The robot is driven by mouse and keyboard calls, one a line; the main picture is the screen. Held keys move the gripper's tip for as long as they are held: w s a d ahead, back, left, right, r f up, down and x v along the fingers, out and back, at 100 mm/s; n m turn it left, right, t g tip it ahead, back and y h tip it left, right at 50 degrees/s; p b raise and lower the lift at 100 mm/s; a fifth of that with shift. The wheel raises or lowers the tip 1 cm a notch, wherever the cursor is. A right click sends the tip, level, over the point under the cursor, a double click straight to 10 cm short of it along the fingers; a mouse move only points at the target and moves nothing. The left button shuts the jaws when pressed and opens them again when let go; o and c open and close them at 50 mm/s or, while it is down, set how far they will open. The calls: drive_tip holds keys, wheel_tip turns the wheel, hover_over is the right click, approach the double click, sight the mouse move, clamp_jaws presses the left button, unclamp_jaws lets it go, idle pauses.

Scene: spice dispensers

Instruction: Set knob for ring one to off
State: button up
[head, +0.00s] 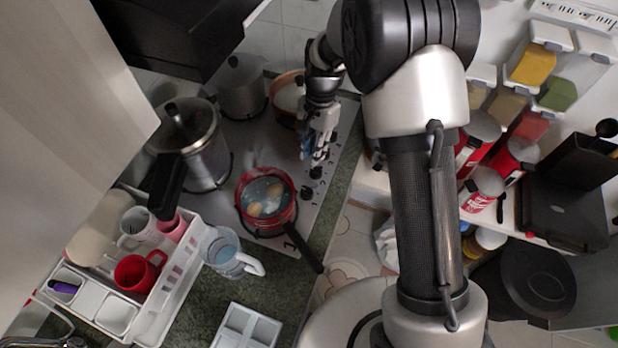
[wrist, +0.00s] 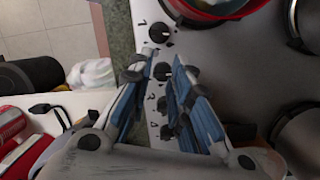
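The knob for ring one (wrist: 160,34) is a round black knob on the stove's front strip, by a printed 1 in the wrist view. It also shows in the head view (head: 306,193). A white mark shows on it; its exact setting is too small to tell. My gripper (wrist: 164,66) has its two blue-padded fingers apart, with a gap between them. It points down over the knob strip, and the second knob (wrist: 162,72) shows between the fingertips. The ring-one knob lies just beyond the tips. In the head view my gripper (head: 316,155) hangs above the strip.
A red pan with food (head: 266,200) sits on the front ring, its black handle jutting past the stove edge. A steel pot (head: 197,150) and an orange-rimmed pot (head: 288,97) stand behind. A white dish rack (head: 170,285) and a glass jug (head: 225,255) are at the left.

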sight(308, 190)
drive_tip(key=o, duration=0.4)
drive_tip(key=r+m, duration=0.1)
drive_tip(key=s+m, duration=0.1)
drive_tip(key=m, duration=0.1)
drive_tip(key=a+r+m+b, duration=0.1)
drive_tip(key=m, duration=0.1)
drive_tip(key=shift+s+r+t+h, duration=0.3)
drive_tip(key=shift+t+h, duration=0.1)
drive_tip(key=shift+o, duration=1.2)
drive_tip(key=m, duration=0.1)
drive_tip(key=r+m, duration=0.1)
drive_tip(key=shift+s+a+r+m+b, duration=0.1)
drive_tip(key=shift+s+a+m+b, duration=0.1)
drive_tip(key=shift+s+m+b, duration=0.15)
drive_tip(key=shift+o, duration=0.2)
drive_tip(key=shift+s+r+m+t, duration=0.25)
drive_tip(key=shift+m+t, duration=0.05)
drive_tip(key=shift+m, duration=0.45)
drive_tip(key=f+b, duration=0.1)
drive_tip(key=f, duration=0.4)
drive_tip(key=f+b, duration=0.1)
drive_tip(key=f, duration=0.5)
drive_tip(key=s+f+b, duration=0.1)
drive_tip(key=f, duration=0.5)
drive_tip(key=shift+s+b, duration=0.1)
drive_tip(key=shift+b, duration=0.25)
drive_tip(key=shift+c, duration=0.6)
